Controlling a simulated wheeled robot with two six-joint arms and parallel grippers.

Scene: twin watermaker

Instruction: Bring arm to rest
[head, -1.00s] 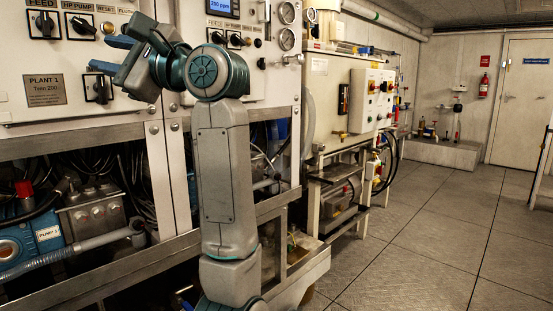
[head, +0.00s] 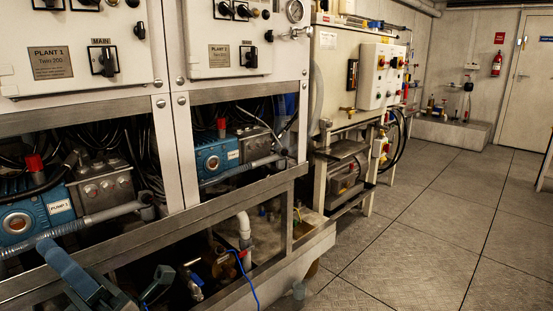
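My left gripper (head: 104,262) shows at the bottom left of the head view, low in front of the plant frame. Its blue-grey finger and a second, darker finger stand apart with nothing seen between them, so it looks open and empty. Most of my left arm is below the picture edge. My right gripper is out of view.
The plant panel with its MAIN switch (head: 103,60) stands at left, above blue pumps (head: 50,208) and a metal frame rail (head: 150,232). A white control box (head: 382,75) stands beyond. The tiled floor (head: 430,220) at right is clear.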

